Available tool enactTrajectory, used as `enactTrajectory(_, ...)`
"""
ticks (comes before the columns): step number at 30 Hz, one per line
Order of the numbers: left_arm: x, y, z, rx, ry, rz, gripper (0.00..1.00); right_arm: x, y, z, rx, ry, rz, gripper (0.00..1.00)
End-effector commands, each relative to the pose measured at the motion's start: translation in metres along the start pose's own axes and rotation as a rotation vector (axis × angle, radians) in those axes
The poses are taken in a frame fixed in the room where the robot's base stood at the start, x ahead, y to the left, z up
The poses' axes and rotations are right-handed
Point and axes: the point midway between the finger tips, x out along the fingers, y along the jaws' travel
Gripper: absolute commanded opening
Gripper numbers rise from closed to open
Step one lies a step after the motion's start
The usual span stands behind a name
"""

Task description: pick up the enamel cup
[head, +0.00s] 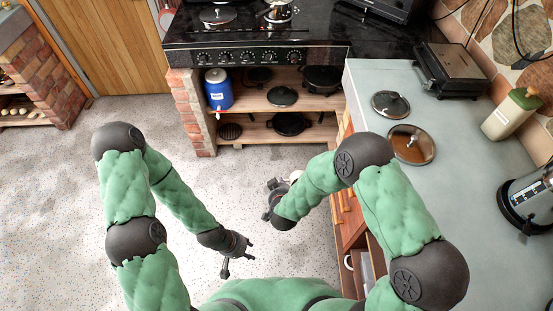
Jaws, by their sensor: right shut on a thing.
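A small white piece of the enamel cup (295,175) shows beside my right gripper (271,198) in the head view. Most of the cup is hidden behind the gripper and my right forearm. The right gripper is shut on the cup, held over the floor area left of the grey counter. My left gripper (238,259) is lower in the picture, with its fingers spread and nothing between them. It is apart from the cup.
A stove (250,57) stands above shelves with pans and a blue jug (218,89). The speckled floor (60,190) is clear.

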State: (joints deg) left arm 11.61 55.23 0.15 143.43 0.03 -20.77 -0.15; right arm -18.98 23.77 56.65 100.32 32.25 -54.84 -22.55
Motion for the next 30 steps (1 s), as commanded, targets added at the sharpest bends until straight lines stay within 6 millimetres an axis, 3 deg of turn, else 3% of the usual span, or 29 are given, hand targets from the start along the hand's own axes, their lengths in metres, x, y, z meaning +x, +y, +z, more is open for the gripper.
enactTrajectory(18, 0.005, -0.002, 0.0, 0.0, 0.001, 0.0, 0.4, 0.002, -0.007, -0.011, -0.017, 0.064, 0.022, 0.0)
enactTrajectory(23, 0.009, -0.003, -0.001, 0.0, 0.0, 0.0, 0.4, 0.016, -0.007, -0.022, -0.016, 0.066, 0.023, 0.0)
enactTrajectory(30, 0.019, -0.007, -0.001, 0.0, 0.0, 0.0, 0.4, 0.051, -0.006, -0.049, -0.015, 0.066, 0.023, 0.0)
